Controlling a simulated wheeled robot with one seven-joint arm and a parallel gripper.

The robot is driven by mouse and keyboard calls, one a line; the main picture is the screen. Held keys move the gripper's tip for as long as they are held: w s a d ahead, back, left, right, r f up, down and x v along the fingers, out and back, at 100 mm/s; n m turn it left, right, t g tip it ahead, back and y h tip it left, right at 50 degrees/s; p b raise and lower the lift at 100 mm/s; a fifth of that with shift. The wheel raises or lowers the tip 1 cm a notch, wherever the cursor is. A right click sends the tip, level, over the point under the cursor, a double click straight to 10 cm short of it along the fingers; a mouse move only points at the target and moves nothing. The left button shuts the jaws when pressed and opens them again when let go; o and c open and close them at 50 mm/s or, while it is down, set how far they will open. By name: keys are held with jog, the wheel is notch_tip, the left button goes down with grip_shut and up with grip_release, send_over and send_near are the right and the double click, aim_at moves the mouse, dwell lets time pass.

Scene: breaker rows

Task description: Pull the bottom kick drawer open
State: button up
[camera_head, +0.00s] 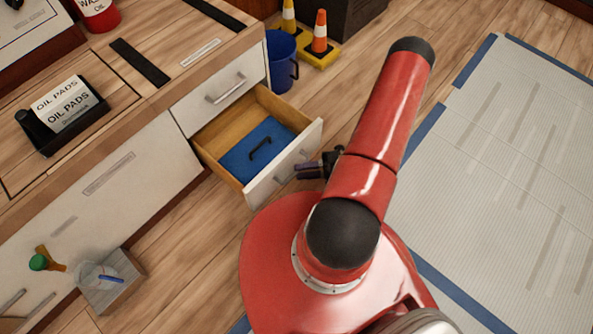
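A lower drawer with a white front (284,166) and wooden sides stands pulled out of the cabinet, below a closed drawer (222,92) with a bar handle. A blue item with a black handle (255,155) lies inside the open drawer. I cannot tell whether this is the bottom kick drawer, and nothing below it shows clearly. The drawer front has a handle on its outer face. My gripper (304,170) is just right of the drawer front, close to its handle. Its dark fingers are small and partly merge with the handle area, so contact and opening are unclear.
A blue bucket (281,60) and orange and yellow cones (320,32) stand behind the drawer. A grey box (110,283) holding items is attached low at left. An oil pads holder (62,115) sits on the counter. Wood floor and a blue-edged mat (500,160) lie at right.

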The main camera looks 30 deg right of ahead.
jog(key=v, duration=0.4)
jog(key=shift+s+d, duration=0.2)
jog(key=shift+d, duration=0.15)
jog(key=w+a+r+n+g+h+p, duration=0.1)
jog(key=w+a+r+n+g+h, duration=0.15)
jog(key=r+n, duration=0.55)
jog(key=w+a+r+n+g+h+p, duration=0.1)
jog(key=r+n+g+h, duration=0.15)
jog(key=r+n, duration=0.6)
jog(key=w+a+r+n+g+h+p, duration=0.2)
jog(key=r+n+g, duration=0.3)
jog(key=r, duration=0.6)
jog(key=s+a+r+n+t+h+p, duration=0.1)
jog(key=s+a+r+n+t+h, duration=0.1)
jog(key=r+n, duration=0.5)
jog(key=s+a+r+n+t+h+p, duration=0.1)
jog(key=s+a+r+n+t+h, duration=0.2)
jog(key=r+n, duration=0.4)
jog(key=s+a+r+n+t+h+p, duration=0.1)
jog(key=s+a+r+n+t+h, duration=0.1)
jog(key=r+n, duration=0.5)
jog(key=shift+s+a+r+t+h, duration=0.3)
jog(key=shift+a+r+t+h, duration=0.1)
jog(key=shift+a+r+t, duration=0.3)
